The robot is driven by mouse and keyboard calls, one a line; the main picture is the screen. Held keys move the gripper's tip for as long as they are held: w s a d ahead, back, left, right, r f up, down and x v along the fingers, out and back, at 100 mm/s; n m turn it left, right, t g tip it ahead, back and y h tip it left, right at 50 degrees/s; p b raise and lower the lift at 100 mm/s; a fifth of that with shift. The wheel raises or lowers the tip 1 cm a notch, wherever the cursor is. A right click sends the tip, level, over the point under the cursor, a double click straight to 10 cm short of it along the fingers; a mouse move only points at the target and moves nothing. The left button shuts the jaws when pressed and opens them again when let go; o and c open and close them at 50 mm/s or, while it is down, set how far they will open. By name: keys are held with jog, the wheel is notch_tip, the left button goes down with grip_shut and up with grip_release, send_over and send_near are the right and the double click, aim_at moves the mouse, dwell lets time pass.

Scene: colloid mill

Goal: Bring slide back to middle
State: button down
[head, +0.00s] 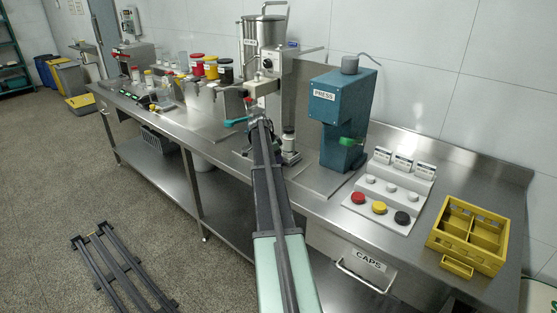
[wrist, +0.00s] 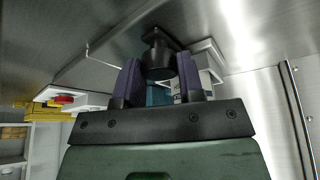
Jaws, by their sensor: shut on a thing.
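My gripper (wrist: 160,72), with purple finger pads, is shut on a black round knob (wrist: 158,55) in the wrist view. The knob joins a dark plate at its far end, seemingly the slide's handle. In the head view my arm reaches to the steel mill (head: 265,32) on the bench and hides the gripped knob and most of the slide. A small bottle (head: 288,141) stands on a base just right of my arm's end. How far the slide is from its middle cannot be told.
The teal press (head: 340,110) stands close to the right of the mill. Further right are a cap stand (head: 390,190) and a yellow crate (head: 470,232). Several colored jars (head: 211,67) crowd the bench left of the mill. The floor at front left holds a dark rack (head: 122,265).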

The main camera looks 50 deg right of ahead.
jog(key=c, duration=0.7)
grip_release()
jog(key=shift+c, duration=0.2)
jog(key=p+v, duration=1)
jog(key=v, duration=0.1)
